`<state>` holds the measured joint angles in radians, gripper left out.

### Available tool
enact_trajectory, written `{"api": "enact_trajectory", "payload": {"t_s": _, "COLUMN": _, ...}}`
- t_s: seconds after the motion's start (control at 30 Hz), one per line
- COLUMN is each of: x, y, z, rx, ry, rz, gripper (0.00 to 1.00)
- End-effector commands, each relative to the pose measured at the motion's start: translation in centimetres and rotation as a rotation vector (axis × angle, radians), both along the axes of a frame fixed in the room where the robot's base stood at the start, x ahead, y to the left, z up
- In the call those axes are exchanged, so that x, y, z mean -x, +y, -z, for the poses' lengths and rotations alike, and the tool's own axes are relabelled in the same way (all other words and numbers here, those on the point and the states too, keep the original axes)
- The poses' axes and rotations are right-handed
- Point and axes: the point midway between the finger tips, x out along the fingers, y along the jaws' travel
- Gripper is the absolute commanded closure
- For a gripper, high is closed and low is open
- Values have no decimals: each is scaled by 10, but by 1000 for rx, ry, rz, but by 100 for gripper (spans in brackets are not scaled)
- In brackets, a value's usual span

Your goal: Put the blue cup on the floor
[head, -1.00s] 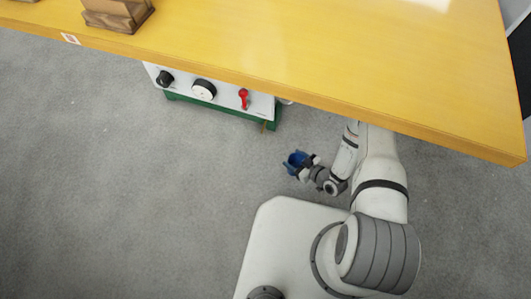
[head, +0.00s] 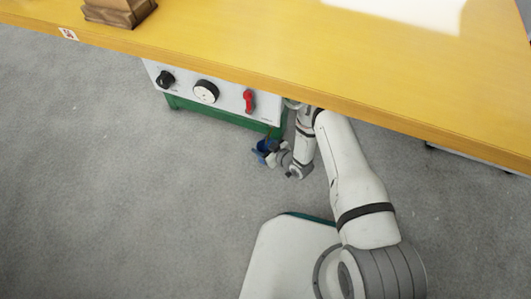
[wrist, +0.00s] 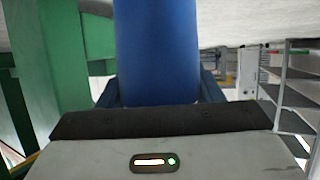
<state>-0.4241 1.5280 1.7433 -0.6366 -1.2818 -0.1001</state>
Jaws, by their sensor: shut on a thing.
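The blue cup (head: 264,148) is low beside the green-framed machine in the head view, below the edge of the yellow table. My gripper (head: 267,153) is shut on it. In the wrist view the cup (wrist: 157,50) fills the upper middle, with the blue fingers (wrist: 210,85) of my gripper on both sides of it. The grey floor (head: 150,220) spreads around and below the cup in the head view. I cannot tell whether the cup touches the floor.
The yellow table (head: 300,45) overhangs the arm, with a brown wooden block (head: 118,12) at its far left. A white control panel (head: 205,90) with knobs and a red lever, on a green frame (head: 220,118), stands close behind the cup. The floor at left is clear.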

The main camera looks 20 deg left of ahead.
Motion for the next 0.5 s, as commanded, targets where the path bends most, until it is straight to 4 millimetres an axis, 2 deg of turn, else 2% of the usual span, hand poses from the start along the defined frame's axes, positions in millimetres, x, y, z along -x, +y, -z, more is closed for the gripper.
{"api": "enact_trajectory", "payload": {"t_s": 0.3, "x": 0, "y": 1, "z": 36, "rx": 0, "ry": 0, "rz": 0, "gripper": 62}}
{"api": "enact_trajectory", "payload": {"t_s": 0.5, "x": 0, "y": 1, "z": 34, "rx": 0, "ry": 0, "rz": -1, "gripper": 62}}
